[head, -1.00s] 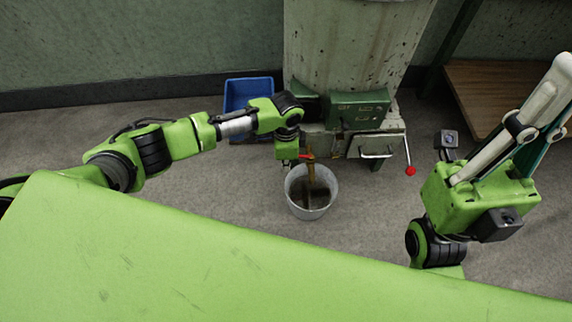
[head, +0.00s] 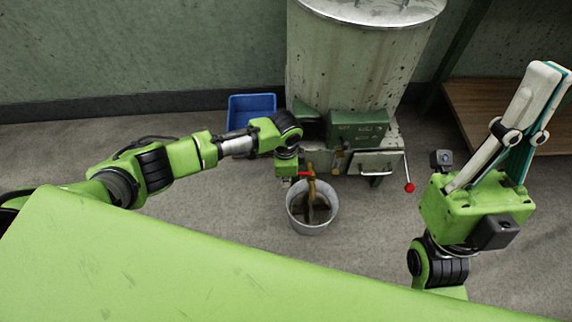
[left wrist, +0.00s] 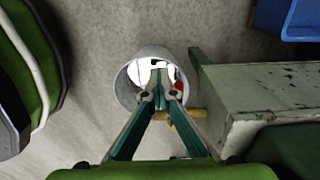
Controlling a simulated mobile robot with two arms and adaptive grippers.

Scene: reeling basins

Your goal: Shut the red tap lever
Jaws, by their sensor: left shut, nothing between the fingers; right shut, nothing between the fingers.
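The red tap lever (head: 305,173) is a small red bar on the brass tap (head: 311,187), above the metal bucket. It also shows in the left wrist view (left wrist: 179,88), just right of my fingertips. My left gripper (head: 288,183) points down beside the lever, on its left. In the left wrist view my left gripper (left wrist: 158,80) has its fingers together and empty; I cannot tell whether they touch the lever. My right gripper (head: 548,70) is shut and empty, raised at the far right, away from the tap.
The metal bucket (head: 332,215) stands on the floor under the tap. A large drum (head: 340,70) stands behind, with a green box (head: 357,128) below it. A rod with a red knob (head: 409,187) sticks out right. A blue bin (head: 251,103) sits left; a wooden shelf (head: 500,105) stands right.

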